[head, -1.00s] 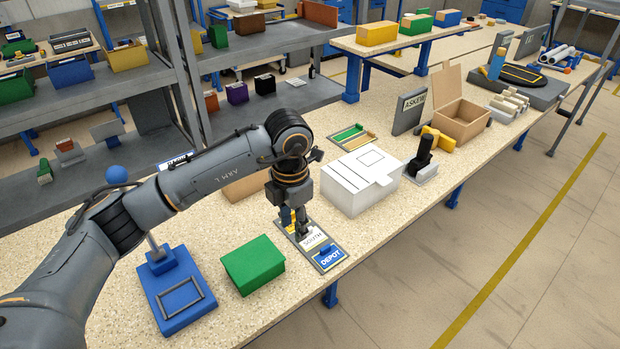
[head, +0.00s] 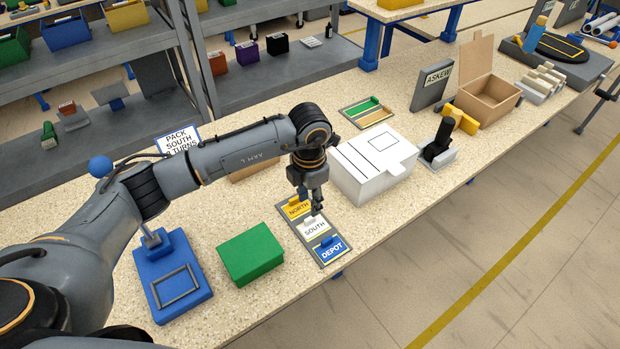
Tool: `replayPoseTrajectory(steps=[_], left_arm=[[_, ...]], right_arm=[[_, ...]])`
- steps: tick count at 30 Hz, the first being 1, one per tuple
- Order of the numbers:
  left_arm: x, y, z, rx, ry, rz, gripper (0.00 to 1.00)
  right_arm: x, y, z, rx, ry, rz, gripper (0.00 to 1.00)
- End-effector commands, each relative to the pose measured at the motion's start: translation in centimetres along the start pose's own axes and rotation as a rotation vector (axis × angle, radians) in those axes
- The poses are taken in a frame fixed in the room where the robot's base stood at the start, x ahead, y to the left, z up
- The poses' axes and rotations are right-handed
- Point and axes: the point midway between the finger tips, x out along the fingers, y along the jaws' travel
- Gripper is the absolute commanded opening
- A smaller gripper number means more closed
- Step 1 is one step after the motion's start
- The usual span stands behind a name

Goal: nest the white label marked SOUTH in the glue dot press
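The white label marked SOUTH (head: 315,228) lies in a grey tray (head: 329,264) on the bench, between the yellow NORTH label (head: 297,209) and the blue DEPOT label (head: 330,250). My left gripper (head: 311,204) points down just over the tray, close to the far edge of the SOUTH label. Its fingers look apart, with nothing seen between them. A blue press with a ball-topped lever (head: 170,254), apparently the glue dot press, stands at the left; the grey frame on its base looks empty. My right gripper is not in view.
A green box (head: 251,254) stands between the press and the label tray. A white carton (head: 372,170) is right of the tray. A sign reading PACK SOUTH and TURNS (head: 177,141) stands behind my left arm.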

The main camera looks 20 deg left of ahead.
Motion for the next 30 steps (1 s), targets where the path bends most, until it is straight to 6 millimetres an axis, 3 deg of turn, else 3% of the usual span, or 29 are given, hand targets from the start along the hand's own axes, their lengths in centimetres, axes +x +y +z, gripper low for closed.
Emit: replayPoseTrajectory(steps=[4,10,15,23,24,29,30], left_arm=[[2.7,-0.1,-0.1,0.0,0.004,-0.003,0.37],[5.5,-0.1,0.0,0.0,0.002,-0.002,0.37],[6.7,-0.1,0.0,0.0,0.0,0.0,0.37],[6.8,0.0,0.0,0.001,0.0,0.001,0.37],[6.8,0.0,0.0,0.001,0.0,0.001,0.35],[6.8,0.0,0.0,0.001,0.0,0.001,0.02],[6.8,0.0,0.0,0.001,0.0,0.001,0.0]], right_arm=[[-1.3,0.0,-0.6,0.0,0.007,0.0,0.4],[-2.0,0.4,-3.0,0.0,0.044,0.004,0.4],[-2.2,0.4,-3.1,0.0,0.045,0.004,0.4],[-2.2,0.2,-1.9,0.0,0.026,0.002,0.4],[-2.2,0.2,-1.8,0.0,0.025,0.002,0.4],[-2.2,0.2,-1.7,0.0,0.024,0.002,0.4],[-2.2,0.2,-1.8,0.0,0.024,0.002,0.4]])
